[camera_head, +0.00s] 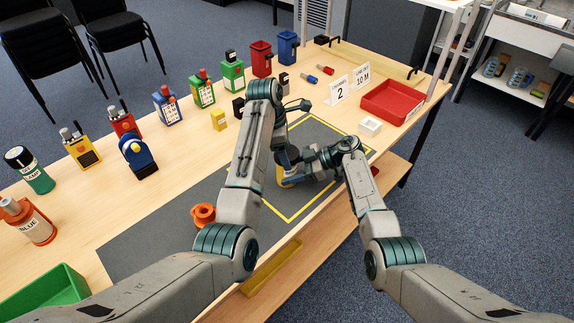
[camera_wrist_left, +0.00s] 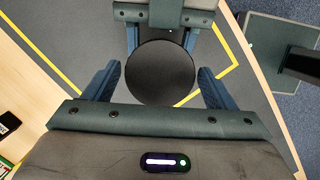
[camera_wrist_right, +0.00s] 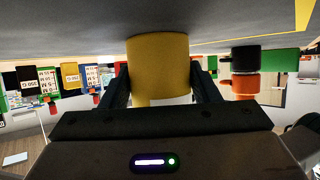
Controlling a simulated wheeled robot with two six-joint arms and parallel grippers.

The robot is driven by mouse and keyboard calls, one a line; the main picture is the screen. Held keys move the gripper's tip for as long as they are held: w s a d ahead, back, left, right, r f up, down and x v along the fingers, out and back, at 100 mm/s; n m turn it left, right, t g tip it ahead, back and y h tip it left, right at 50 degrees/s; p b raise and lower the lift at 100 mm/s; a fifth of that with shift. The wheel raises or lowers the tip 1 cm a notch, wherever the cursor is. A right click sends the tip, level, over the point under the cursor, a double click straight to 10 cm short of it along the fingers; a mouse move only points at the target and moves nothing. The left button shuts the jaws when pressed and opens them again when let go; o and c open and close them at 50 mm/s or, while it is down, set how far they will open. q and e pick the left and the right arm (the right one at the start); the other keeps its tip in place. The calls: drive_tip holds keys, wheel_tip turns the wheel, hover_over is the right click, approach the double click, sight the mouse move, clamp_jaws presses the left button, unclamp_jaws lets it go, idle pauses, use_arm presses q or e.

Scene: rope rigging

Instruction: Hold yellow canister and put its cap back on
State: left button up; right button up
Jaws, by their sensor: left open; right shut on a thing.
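The yellow canister (camera_head: 284,183) stands inside the yellow outline on the grey mat, mostly hidden by my arms. My right gripper (camera_wrist_right: 160,70) is shut on its side, with a finger on each side of the yellow body. The black round cap (camera_wrist_left: 160,73) shows from above in the left wrist view, over the canister; I cannot tell whether it is fully seated. My left gripper (camera_wrist_left: 158,80) is open above it, fingers on either side of the cap with gaps. The tips of my right gripper show beyond the cap there.
An orange spool-like piece (camera_head: 203,215) lies on the grey mat (camera_head: 160,245) to the left. Several coloured canisters line the back of the table. A red tray (camera_head: 392,102) and a small white box (camera_head: 370,126) are to the right, a green bin (camera_head: 45,298) front left.

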use_arm(q)
drive_tip(key=n+t, duration=0.1)
drive_tip(key=n, duration=0.3)
drive_tip(key=shift+s, duration=0.1)
drive_tip(key=shift+c, duration=0.2)
drive_tip(key=c, duration=0.8)
drive_tip(key=shift+o, duration=0.2)
drive_tip(key=m, duration=0.3)
drive_tip(key=m+g, duration=0.1)
drive_tip(key=m, duration=0.3)
drive_tip(key=shift+w+g, duration=0.2)
drive_tip(key=shift+g, duration=0.1)
drive_tip(key=m+g, duration=0.1)
drive_tip(key=m, duration=0.4)
drive_tip(key=shift+w+m+y, duration=0.1)
drive_tip(key=shift+m+y, duration=0.2)
